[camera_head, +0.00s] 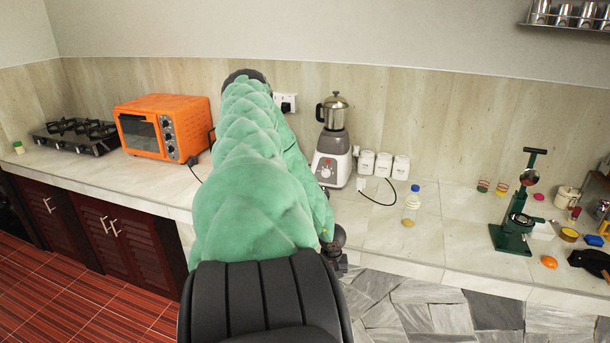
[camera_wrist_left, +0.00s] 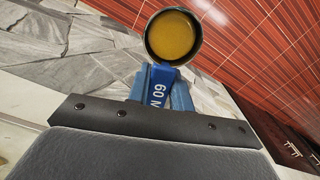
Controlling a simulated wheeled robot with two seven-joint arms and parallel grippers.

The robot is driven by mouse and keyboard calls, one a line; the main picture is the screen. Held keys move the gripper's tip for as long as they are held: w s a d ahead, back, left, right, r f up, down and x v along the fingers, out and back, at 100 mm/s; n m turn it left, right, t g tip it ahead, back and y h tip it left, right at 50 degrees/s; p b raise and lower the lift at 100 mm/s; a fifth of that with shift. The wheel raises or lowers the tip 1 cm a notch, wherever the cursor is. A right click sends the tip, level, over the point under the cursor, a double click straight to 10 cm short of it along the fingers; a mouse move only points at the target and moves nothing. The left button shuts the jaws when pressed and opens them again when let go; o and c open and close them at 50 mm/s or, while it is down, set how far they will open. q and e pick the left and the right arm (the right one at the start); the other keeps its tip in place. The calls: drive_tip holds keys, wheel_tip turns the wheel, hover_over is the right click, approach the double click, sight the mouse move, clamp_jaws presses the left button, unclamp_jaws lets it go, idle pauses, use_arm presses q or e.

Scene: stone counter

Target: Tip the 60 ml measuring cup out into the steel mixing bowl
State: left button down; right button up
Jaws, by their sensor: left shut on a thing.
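The 60 ml measuring cup (camera_wrist_left: 173,37) shows in the left wrist view, with a dark rim, a blue handle marked "60 M" and a yellow-brown filling. My left gripper (camera_wrist_left: 161,86) is shut on the blue handle, and the cup is held out beyond the fingertips over the floor side of the picture. In the head view my green-sleeved left arm fills the middle and hides much of the counter; the cup cannot be made out there. I cannot see the steel mixing bowl in either view. My right gripper is not in view.
An orange oven (camera_head: 162,127) and a black gas hob (camera_head: 76,136) stand at left. A mixer grinder (camera_head: 333,150), white canisters (camera_head: 383,164) and a blue-capped bottle (camera_head: 411,205) stand right of my arm. A green press (camera_head: 516,225) and small items crowd the right end.

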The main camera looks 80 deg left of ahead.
use_arm(q)
drive_tip(key=a+r+n, duration=0.3)
drive_tip(key=a+n, duration=0.3)
drive_tip(key=n, duration=0.1)
drive_tip(key=a+r+n+p, duration=0.1)
drive_tip(key=a+r+n, duration=0.3)
drive_tip(key=a+n, duration=0.3)
drive_tip(key=a+r+n, duration=0.3)
drive_tip(key=a+n, duration=0.4)
drive_tip(key=shift+a+r+n, duration=0.25)
drive_tip(key=shift+r+n, duration=0.05)
drive_tip(key=w+a+r+m, duration=0.1)
drive_tip(key=w+a+m, duration=0.2)
drive_tip(key=m, duration=1.4)
drive_tip(key=w+a+r+m, duration=0.2)
drive_tip(key=w+a+m, duration=0.2)
drive_tip(key=m, duration=1.3)
drive_tip(key=shift+w+a+r+m, duration=0.15)
drive_tip(key=shift+a+m, duration=0.25)
drive_tip(key=shift+a, duration=0.85)
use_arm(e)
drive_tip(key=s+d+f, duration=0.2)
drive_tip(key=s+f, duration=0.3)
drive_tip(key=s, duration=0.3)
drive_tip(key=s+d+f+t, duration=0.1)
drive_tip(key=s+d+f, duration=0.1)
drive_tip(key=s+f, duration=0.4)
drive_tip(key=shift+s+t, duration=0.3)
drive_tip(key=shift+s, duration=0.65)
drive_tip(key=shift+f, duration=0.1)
